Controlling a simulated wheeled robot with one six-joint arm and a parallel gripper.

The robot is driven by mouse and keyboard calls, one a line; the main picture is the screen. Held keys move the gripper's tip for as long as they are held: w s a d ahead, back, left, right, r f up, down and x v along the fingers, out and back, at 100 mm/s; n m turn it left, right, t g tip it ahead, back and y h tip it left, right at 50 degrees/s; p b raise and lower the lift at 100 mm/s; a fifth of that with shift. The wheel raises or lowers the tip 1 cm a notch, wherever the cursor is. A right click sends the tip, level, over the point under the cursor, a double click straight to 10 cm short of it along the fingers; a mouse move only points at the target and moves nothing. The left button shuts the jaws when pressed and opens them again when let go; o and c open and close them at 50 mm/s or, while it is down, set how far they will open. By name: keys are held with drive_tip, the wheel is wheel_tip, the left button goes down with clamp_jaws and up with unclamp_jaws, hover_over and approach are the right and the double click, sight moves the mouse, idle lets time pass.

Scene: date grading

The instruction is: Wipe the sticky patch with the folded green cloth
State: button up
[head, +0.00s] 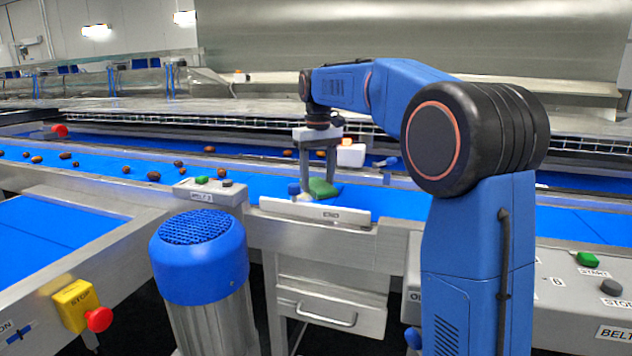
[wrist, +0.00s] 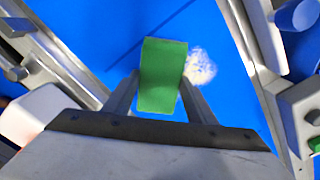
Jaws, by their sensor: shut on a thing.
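The folded green cloth (wrist: 162,75) is between the two fingers of my gripper (wrist: 160,92), which is shut on it. In the head view the cloth (head: 322,188) shows low at the blue belt, below my gripper (head: 318,180). I cannot tell whether it touches the belt. The sticky patch (wrist: 200,67) is a pale, speckled smear on the blue belt, just right of the cloth in the wrist view. Part of it may be hidden by the cloth. In the head view I cannot make out the patch.
Several brown dates (head: 153,176) lie on the blue belt (head: 100,168) to the left. A metal guard plate (head: 315,211) and a control box (head: 210,191) stand on the near edge. A white box (head: 351,155) is behind my gripper.

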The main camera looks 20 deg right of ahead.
drive_tip(key=shift+w+d, duration=0.55)
drive_tip(key=shift+w, duration=0.2)
drive_tip(key=shift+f, duration=0.1)
drive_tip(key=shift+s, duration=0.1)
